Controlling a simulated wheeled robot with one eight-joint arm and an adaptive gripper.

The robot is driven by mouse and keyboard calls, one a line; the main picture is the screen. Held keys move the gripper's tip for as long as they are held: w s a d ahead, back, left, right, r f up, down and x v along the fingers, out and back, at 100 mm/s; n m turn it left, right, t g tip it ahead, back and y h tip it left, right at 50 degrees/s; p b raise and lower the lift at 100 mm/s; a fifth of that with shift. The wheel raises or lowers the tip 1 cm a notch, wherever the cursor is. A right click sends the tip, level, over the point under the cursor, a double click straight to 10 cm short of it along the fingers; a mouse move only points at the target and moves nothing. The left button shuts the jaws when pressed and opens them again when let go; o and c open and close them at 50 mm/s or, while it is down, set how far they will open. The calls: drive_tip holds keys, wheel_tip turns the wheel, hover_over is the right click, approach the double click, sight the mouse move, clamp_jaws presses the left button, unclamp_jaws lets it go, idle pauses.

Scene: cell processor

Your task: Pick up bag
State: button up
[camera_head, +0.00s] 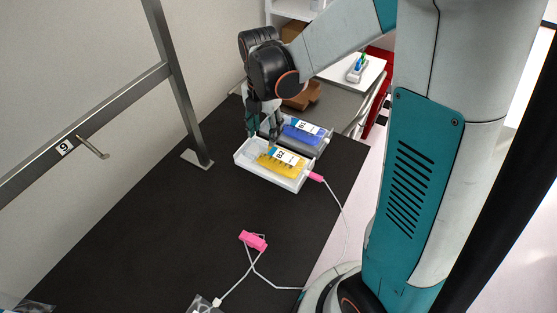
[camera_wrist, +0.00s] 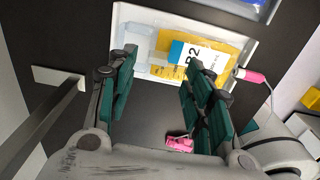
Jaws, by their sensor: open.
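A yellow bag with a white-and-blue label (camera_head: 268,160) lies in a white tray (camera_head: 247,160) on the dark table. In the wrist view the yellow bag (camera_wrist: 224,55) lies beyond my fingertips, with clear tube-like items on its left. A blue labelled bag (camera_head: 305,132) lies in a second tray just behind. My gripper (camera_head: 262,136) points down at the yellow bag's tray, near its back side. In the wrist view my gripper (camera_wrist: 160,66) is open, its teal-padded fingers apart with nothing between them. I cannot tell its exact height above the tray.
A pink clamp (camera_head: 252,241) sits on white tubing in front. A metal frame with a hook (camera_head: 95,148) stands at left. A white surface with small items (camera_head: 352,74) is behind. The table's left-middle is clear.

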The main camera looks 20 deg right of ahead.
sight(264, 143)
drive_tip(key=f, duration=0.1)
drive_tip(key=f+b, duration=0.1)
drive_tip(key=f, duration=0.1)
drive_tip(key=f+b, duration=0.1)
drive_tip(key=f, duration=0.1)
drive_tip(key=shift+a+f, duration=0.15)
drive_tip(key=shift+a, duration=0.1)
clamp_jaws()
